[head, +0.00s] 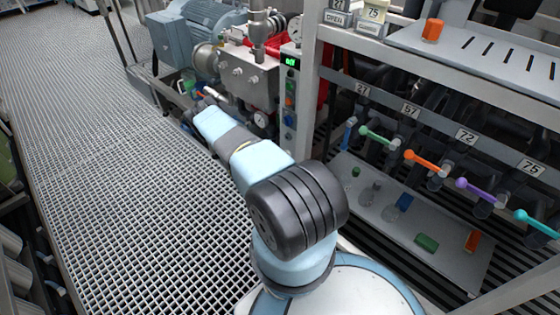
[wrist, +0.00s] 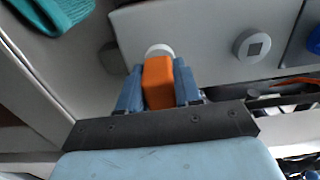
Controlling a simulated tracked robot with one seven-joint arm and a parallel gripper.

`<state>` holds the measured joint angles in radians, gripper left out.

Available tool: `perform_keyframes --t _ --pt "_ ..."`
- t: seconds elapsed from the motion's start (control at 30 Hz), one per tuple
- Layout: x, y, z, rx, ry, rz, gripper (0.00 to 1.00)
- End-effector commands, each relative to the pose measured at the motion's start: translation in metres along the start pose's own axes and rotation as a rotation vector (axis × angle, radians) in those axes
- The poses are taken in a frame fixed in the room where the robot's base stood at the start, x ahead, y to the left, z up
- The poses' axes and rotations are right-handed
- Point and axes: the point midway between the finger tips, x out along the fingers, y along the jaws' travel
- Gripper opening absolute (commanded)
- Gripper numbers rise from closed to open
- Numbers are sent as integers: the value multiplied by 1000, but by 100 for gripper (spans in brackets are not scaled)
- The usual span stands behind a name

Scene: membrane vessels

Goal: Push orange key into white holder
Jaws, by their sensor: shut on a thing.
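The orange key (wrist: 158,84), a block, is between the two blue fingers of my gripper (wrist: 157,68) in the wrist view. The gripper is shut on it. A white round piece (wrist: 160,49) shows just past the key's far end; it may be the white holder, and the key hides part of it. I cannot tell whether the key touches it or is inside it. In the head view my arm reaches toward the pump unit, and the key cannot be made out clearly.
A teal item (wrist: 55,12) is at the upper left of the wrist view. A blue fitting (wrist: 314,40) is at its right edge. In the head view, a rack with coloured valve handles (head: 427,160) stands right of my arm. Grated floor (head: 110,170) is clear at left.

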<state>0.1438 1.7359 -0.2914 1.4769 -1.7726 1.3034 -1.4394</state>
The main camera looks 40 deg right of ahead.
Motion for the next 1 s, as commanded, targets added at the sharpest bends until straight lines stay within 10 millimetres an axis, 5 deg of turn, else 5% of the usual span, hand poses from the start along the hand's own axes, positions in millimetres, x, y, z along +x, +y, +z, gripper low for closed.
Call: perform_keyframes --t 0.37,0.4,0.7,1.0 --pt "6 0 0 0 0 0 0" --pt "7 0 0 0 0 0 35" --pt "6 0 0 0 0 0 63" --pt "4 0 0 0 -1 1 63"
